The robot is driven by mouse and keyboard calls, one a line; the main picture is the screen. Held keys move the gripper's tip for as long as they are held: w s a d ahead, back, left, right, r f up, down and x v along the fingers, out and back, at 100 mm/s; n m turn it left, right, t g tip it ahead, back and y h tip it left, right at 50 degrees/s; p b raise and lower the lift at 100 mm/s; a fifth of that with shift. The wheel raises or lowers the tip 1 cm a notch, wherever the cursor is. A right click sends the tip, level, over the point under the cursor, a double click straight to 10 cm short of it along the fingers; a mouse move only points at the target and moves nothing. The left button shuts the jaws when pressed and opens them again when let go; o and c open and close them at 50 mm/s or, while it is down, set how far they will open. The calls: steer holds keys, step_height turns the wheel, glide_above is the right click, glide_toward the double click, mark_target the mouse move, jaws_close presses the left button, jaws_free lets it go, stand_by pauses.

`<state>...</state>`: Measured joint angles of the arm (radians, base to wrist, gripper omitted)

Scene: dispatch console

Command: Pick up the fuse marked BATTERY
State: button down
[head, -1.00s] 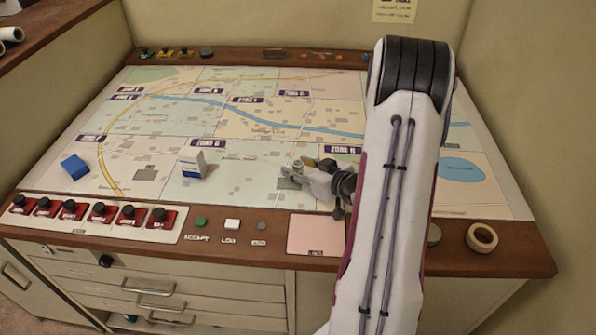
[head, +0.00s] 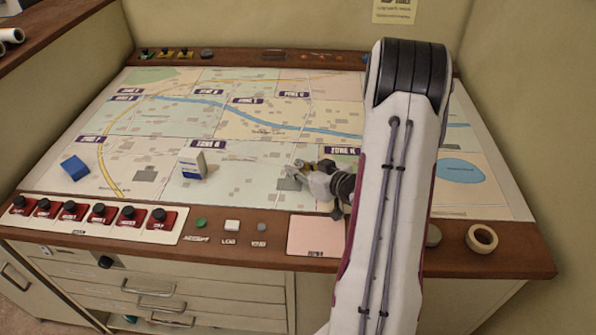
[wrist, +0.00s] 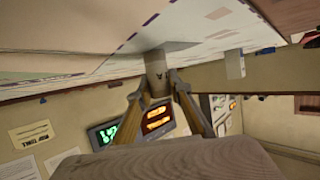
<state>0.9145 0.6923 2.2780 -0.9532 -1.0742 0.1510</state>
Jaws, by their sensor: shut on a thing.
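My gripper (head: 299,168) is low over the map, near the middle of the table. Its fingers also show in the wrist view (wrist: 160,88), shut on a small grey upright piece (wrist: 157,66). In the wrist view the piece stands between the fingertips, with a paler face beyond it. No BATTERY marking can be read on it, so I cannot tell whether it is that fuse. In the head view the fingers mostly hide it. I cannot tell whether it touches the map.
Red switch units (head: 98,214) line the front edge. A pink pad (head: 316,235) and tape roll (head: 481,238) lie at the front right.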

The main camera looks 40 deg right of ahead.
mark_target(298, 164)
steer(key=shift+r, duration=0.15)
steer(key=shift+r, duration=4.85)
